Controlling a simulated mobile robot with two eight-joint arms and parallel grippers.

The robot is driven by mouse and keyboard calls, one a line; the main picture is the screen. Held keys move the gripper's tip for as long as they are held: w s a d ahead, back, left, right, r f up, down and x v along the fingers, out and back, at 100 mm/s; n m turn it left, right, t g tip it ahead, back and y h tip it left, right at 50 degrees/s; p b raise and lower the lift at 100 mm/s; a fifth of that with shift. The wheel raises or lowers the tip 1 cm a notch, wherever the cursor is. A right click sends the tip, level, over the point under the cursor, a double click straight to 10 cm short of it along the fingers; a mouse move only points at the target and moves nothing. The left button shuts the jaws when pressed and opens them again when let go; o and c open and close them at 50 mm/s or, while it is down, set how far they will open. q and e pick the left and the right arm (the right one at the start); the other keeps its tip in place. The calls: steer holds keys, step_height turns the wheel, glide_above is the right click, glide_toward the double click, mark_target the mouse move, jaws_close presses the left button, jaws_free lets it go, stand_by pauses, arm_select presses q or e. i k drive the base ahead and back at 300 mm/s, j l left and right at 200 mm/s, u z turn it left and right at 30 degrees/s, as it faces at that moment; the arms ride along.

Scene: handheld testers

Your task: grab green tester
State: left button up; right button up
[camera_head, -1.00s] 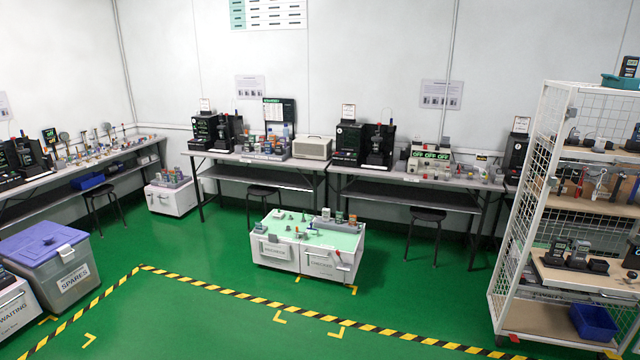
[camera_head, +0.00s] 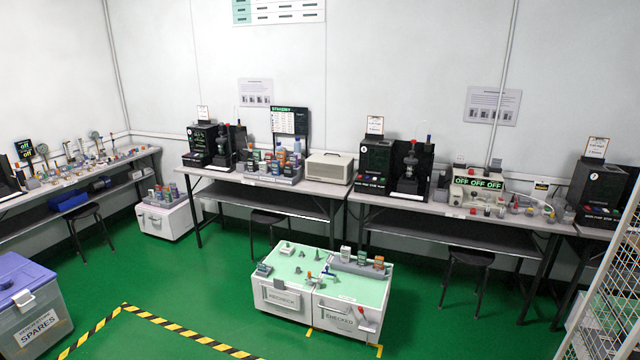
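Several small handheld testers stand in a tray (camera_head: 270,178) on the back bench, some orange and some grey-green. A few more testers (camera_head: 361,257) stand in a grey holder on the white cart with a green top (camera_head: 303,272). A small dark tester with a greenish face (camera_head: 264,269) sits at the cart's left front corner. They are too small to tell for sure which one is the green tester. Neither of my grippers shows in the head view.
A long grey bench (camera_head: 410,203) with black test stations runs along the back wall, with stools (camera_head: 468,258) in front. A lidded spares bin (camera_head: 30,305) stands at left, a wire rack (camera_head: 605,300) at right. Green floor is clear around the cart, with yellow-black tape at left.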

mark_target(361, 259)
steer(key=i+j, duration=0.1)
steer(key=i, duration=1.6)
steer(key=i+z, duration=0.4)
steer(key=i+j+z, duration=0.35)
steer(key=i, duration=0.15)
steer(key=i+j+z, duration=0.25)
steer(key=i+z, duration=0.15)
steer(key=i+j+z, duration=0.35)
steer(key=i+j, duration=0.05)
steer(key=j, duration=0.05)
